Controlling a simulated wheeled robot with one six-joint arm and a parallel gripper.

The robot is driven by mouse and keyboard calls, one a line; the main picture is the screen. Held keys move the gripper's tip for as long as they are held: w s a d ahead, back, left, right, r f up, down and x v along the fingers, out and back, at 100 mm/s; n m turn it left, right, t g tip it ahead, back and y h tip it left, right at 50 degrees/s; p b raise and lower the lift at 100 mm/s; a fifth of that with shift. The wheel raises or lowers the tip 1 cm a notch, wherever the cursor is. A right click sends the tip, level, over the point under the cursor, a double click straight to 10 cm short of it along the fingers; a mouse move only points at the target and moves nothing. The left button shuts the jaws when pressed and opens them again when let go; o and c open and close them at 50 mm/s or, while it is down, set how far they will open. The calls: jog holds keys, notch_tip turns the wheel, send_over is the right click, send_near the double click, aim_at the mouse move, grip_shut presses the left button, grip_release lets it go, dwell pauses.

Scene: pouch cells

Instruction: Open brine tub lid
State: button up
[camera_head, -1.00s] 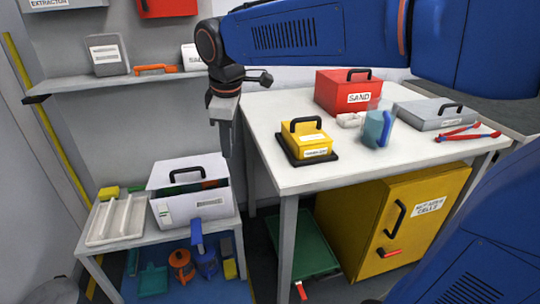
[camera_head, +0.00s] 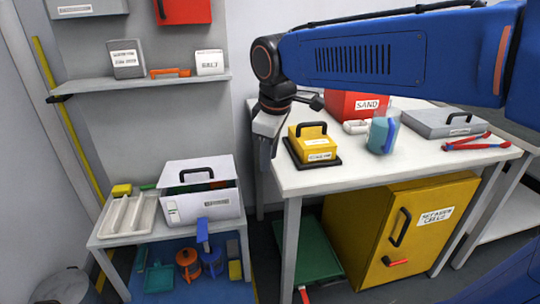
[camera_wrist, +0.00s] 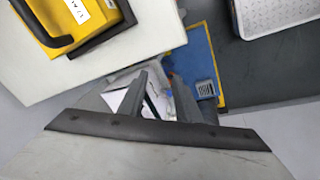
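A white tub (camera_head: 222,209) with a black handle (camera_head: 196,174) on top stands on the small left table. Its label is too small to read; it is the likeliest brine tub. Green and orange things show below the handle, inside its rim; I cannot tell how the lid sits. My gripper (camera_head: 267,165) points down, right of the tub and apart from it, beside the front left corner of the white worktable. In the wrist view my gripper (camera_wrist: 157,78) has its two fingers apart with nothing held. White surfaces show between and beyond them, partly hidden.
A yellow box (camera_head: 308,146) on a black base sits near the worktable's (camera_head: 350,178) left corner, close to my gripper. A blue-green jug (camera_head: 378,135) stands to its right. A white rack (camera_head: 125,216) lies left of the tub. A yellow cabinet (camera_head: 365,225) stands beneath the worktable.

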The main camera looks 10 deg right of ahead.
jog(key=c, duration=0.4)
jog(key=shift+w+a+n, duration=0.15)
jog(key=shift+w+n, duration=0.05)
jog(key=shift+n, duration=0.1)
grip_shut()
jog(key=n+t, duration=0.3)
jog(key=n, duration=2.1)
send_near(204, 179)
jog(key=x, duration=0.5)
jog(key=shift+w+a, duration=0.1)
jog(key=shift+a, duration=0.1)
